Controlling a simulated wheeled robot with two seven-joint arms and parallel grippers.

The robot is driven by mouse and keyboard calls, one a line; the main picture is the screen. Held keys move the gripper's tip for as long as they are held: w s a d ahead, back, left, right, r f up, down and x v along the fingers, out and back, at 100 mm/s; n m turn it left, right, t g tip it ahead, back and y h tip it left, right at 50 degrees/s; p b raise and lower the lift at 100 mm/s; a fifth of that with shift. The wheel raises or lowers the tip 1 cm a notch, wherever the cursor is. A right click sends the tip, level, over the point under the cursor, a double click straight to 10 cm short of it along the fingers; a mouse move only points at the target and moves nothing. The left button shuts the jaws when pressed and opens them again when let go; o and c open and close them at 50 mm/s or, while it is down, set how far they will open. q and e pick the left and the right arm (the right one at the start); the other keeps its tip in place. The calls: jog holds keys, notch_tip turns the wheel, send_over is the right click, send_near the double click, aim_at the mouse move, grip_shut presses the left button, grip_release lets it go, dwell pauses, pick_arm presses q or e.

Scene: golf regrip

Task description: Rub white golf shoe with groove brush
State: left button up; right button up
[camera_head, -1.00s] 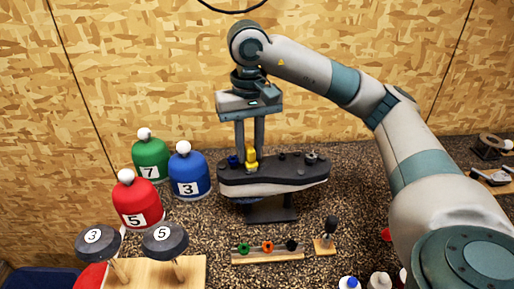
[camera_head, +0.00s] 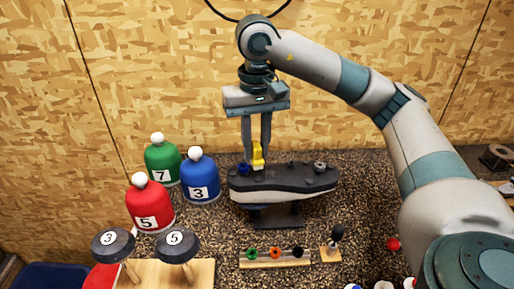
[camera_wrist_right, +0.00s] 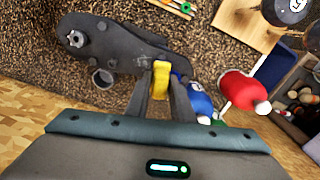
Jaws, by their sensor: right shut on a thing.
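The white golf shoe (camera_head: 302,190) rests sole up on a dark stand, its black sole facing me and its pale side showing below. In the right wrist view the sole (camera_wrist_right: 125,48) lies just beyond the fingers. My right gripper (camera_head: 257,152) points down over the left end of the sole. It is shut on a small yellow piece (camera_head: 257,158), also between the fingertips in the wrist view (camera_wrist_right: 161,80). I cannot tell for certain that this is the groove brush, or whether it touches the sole. My left gripper is not in view.
A blue piece (camera_head: 243,168) sits on the sole beside the yellow one. Green (camera_head: 161,162), blue (camera_head: 200,178) and red (camera_head: 150,205) numbered covers stand left. A rack of coloured rings (camera_head: 275,257) and a black-topped tool on a block (camera_head: 336,240) stand in front.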

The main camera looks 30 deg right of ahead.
jog(key=shift+d+r+p, duration=0.15)
jog(key=shift+r+p, duration=0.2)
jog(key=shift+r, duration=0.25)
jog(key=shift+d+r+p, duration=0.15)
jog(key=shift+r+p, duration=0.2)
jog(key=shift+r, duration=0.25)
jog(key=shift+a, duration=0.1)
jog(key=shift+r, duration=0.1)
jog(key=shift+r+p, duration=1.05)
jog(key=shift+r, duration=0.4)
jog(key=shift+f, duration=0.1)
